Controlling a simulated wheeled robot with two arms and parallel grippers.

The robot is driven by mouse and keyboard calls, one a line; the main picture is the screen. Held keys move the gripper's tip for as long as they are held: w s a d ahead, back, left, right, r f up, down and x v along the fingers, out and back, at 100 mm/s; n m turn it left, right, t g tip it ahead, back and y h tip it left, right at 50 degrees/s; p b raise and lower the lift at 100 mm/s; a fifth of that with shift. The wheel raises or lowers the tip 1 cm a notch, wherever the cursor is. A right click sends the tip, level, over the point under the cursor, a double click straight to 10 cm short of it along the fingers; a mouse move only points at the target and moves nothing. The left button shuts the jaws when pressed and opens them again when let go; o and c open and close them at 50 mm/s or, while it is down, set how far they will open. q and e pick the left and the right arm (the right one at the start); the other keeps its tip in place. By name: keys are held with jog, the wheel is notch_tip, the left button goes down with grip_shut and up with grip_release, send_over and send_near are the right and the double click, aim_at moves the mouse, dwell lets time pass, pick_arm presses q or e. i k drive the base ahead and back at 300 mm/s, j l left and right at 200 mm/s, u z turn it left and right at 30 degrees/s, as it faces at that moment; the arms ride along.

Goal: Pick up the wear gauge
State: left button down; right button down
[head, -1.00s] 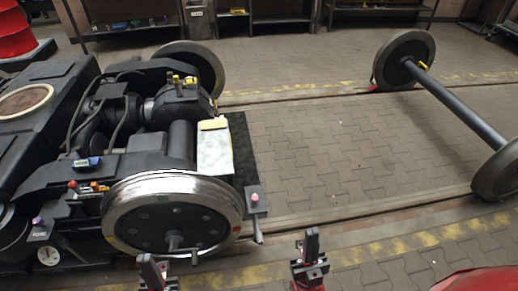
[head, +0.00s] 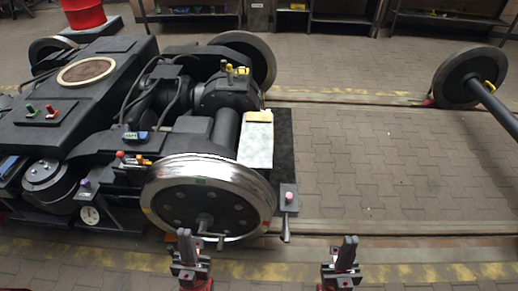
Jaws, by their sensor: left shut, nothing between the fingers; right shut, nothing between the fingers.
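I cannot tell for sure which item is the wear gauge. Small items lie on the dark bogie (head: 112,62): a blue-green item with a small display (head: 134,136), a yellow item (head: 258,116) on a pale plate (head: 257,146), and yellow pieces (head: 241,71) further back. My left gripper (head: 185,243) is shut and empty in front of the bogie's near wheel (head: 206,205). My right gripper (head: 348,252) is shut and empty above the floor, right of the wheel. Neither touches any of these items.
A lever box with a pink knob (head: 289,199) stands at the bogie's right end. A loose wheelset (head: 461,77) stands on the rails at the right. Shelves (head: 340,14) line the back. Paved floor (head: 355,160) between bogie and wheelset is clear.

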aim_at(134, 135)
jog(key=i+j, duration=0.25)
jog(key=j, duration=0.2)
jog(key=i+j, duration=0.25)
jog(key=j, duration=0.2)
jog(key=i+j, duration=0.25)
jog(key=j, duration=0.15)
jog(key=i+j, duration=0.25)
jog(key=j, duration=0.2)
jog(key=i+j, duration=0.25)
jog(key=j, duration=0.2)
jog(key=u, duration=0.05)
